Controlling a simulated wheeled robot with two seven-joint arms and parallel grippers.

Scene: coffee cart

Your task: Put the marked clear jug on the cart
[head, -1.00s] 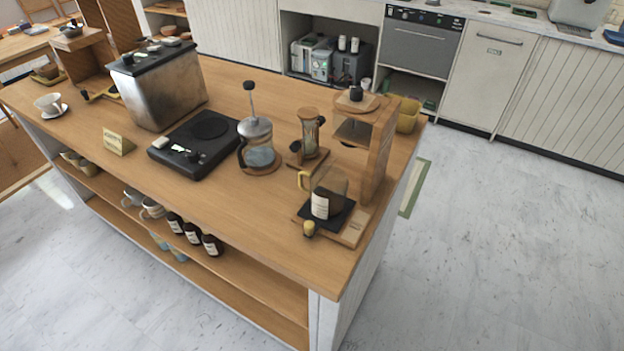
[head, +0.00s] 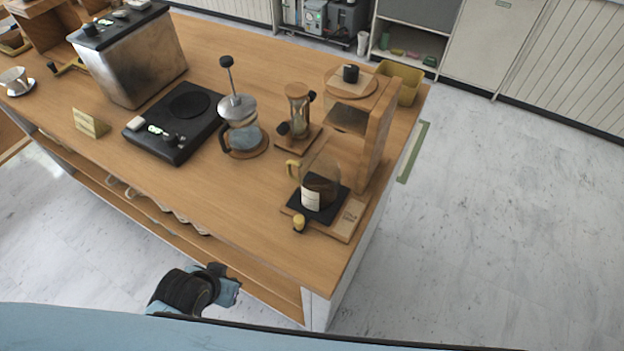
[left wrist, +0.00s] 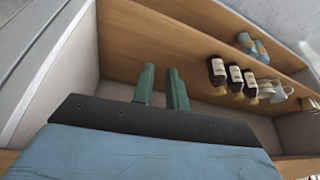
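A clear jug (head: 322,184) with a white label, dark lower part and yellow handle stands upright on a black pad on a wooden board, at the right end of the cart's wooden top (head: 230,215). It is beside a wooden stand (head: 372,140). I cannot tell if the label is the mark. My left gripper (head: 228,284) is low in front of the cart, apart from the jug. In the left wrist view its two green fingers (left wrist: 163,88) stand apart with nothing between them, facing the cart's lower shelf. My right gripper is not in view.
A glass plunger pot (head: 240,130), an hourglass-shaped piece (head: 297,112), a black hot plate (head: 175,125) and a metal box (head: 135,65) stand on the top. Several dark bottles (left wrist: 233,78) stand on the shelf. The top's front edge is clear.

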